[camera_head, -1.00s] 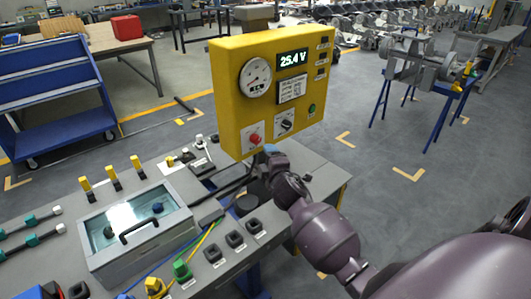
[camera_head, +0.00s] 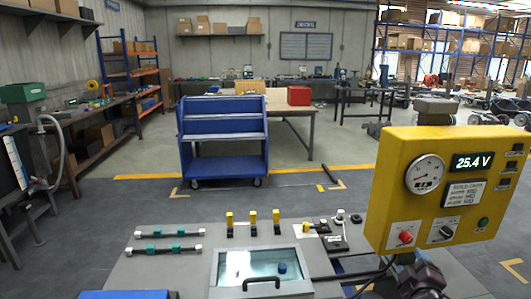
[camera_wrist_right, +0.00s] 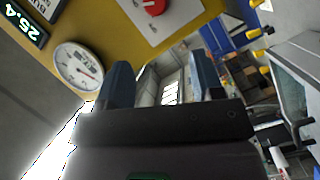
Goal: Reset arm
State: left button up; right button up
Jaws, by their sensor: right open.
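My right gripper (camera_wrist_right: 162,80) is open, its two blue fingers apart with nothing between them in the wrist view. In the head view my right arm shows only at the bottom right, just below the yellow meter box (camera_head: 378,205), and the fingertips are mostly hidden. The box carries a round dial (camera_head: 425,174), a display (camera_head: 472,162) reading 25.4 V, a red knob (camera_head: 405,237) and a black knob (camera_head: 446,231). In the wrist view the box face is close ahead of the fingers, with the red knob (camera_wrist_right: 154,5) at the top. My left gripper is not in view.
The grey bench (camera_head: 140,270) holds a glass-lidded case (camera_head: 262,268), yellow-topped levers (camera_head: 253,222) and dark rods with teal parts (camera_head: 165,250). Behind it stand a blue cart (camera_head: 224,140) and a table with a red box (camera_head: 299,95).

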jog(key=s+a+f+m+g+y, duration=0.1)
jog(key=s+a+f+m, duration=0.2)
jog(key=s+f, duration=0.3)
jog(key=s+a+f+m+g+y, duration=0.1)
jog(key=s+a+f, duration=0.3)
jog(key=s, duration=0.9)
jog(key=s+a+f+m+g+y, duration=0.2)
jog(key=s+a+f+m+g, duration=0.1)
jog(key=s+f, duration=0.6)
jog(key=shift+s+a+m, duration=0.6)
jog(key=shift+s+m, duration=0.2)
